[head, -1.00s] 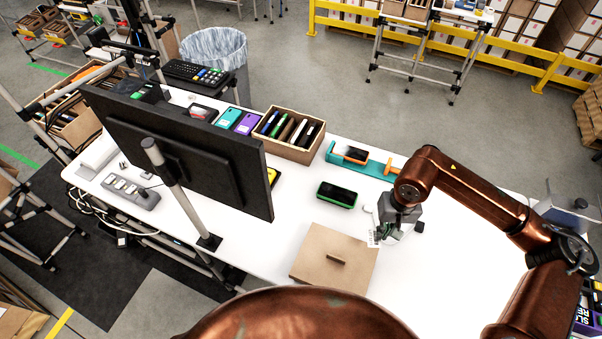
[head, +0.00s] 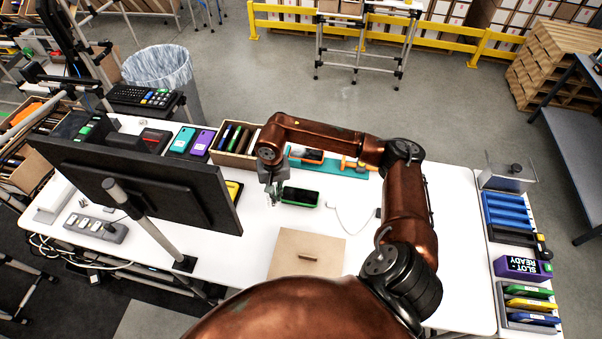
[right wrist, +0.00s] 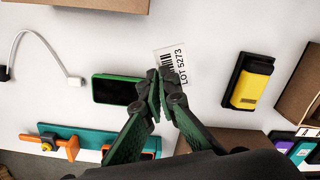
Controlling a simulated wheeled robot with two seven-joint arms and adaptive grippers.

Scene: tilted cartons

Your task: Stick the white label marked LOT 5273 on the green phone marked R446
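The white label (right wrist: 169,58) reads LOT 5273 and has a barcode. My right gripper (right wrist: 158,90) is shut on its edge, and the label sticks out past the fingertips. The green phone (head: 299,197) lies on the white table with its dark face up. It also shows in the right wrist view (right wrist: 115,89), just beside the fingertips. I cannot read R446 on it. In the head view my right gripper (head: 273,196) is at the phone's left end, and the label is too small to make out. I cannot tell whether label and phone touch. My left gripper is out of view.
A yellow-and-black device (right wrist: 248,82) lies across from the phone. A teal fixture with orange clamps (head: 335,166) and a cardboard box of phones (head: 238,141) stand behind. A brown board with a handle (head: 303,252) lies in front. A white cable (head: 350,222) lies right.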

